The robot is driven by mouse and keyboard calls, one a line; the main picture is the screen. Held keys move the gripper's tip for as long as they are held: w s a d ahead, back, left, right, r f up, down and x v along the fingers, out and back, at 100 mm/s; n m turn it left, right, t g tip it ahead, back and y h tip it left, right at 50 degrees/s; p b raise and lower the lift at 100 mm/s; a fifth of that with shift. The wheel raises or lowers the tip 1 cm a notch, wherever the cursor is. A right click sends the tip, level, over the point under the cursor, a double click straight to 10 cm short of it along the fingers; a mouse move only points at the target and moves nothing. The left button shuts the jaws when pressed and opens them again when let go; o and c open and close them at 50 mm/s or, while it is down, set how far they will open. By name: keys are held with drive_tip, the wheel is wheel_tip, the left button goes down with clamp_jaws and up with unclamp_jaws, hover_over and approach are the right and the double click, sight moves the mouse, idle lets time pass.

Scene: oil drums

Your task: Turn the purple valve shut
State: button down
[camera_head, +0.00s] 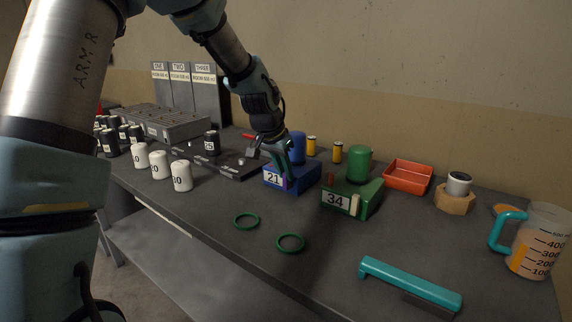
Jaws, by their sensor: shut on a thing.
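The purple valve (285,184) is a small upright handle at the front of the blue block (306,179) marked 21, which bears a blue drum (298,148). My gripper (283,173) reaches down from above to this handle, with its fingers shut on it. The fingers cover most of the handle, so its exact angle is hard to tell.
Right of it stands a green block (369,198) marked 34 with a green drum (359,164) and a cream handle (355,205). Two green rings (290,243) and a teal bar (409,283) lie in front. A black rail (225,163) lies left. The front middle is mostly clear.

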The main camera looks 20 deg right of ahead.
drive_tip(key=c, duration=0.8)
unclamp_jaws()
drive_tip(key=b+v, duration=0.2)
drive_tip(key=v, duration=0.8)
drive_tip(key=shift+a+r, duration=0.25)
drive_tip(key=shift+r, duration=0.05)
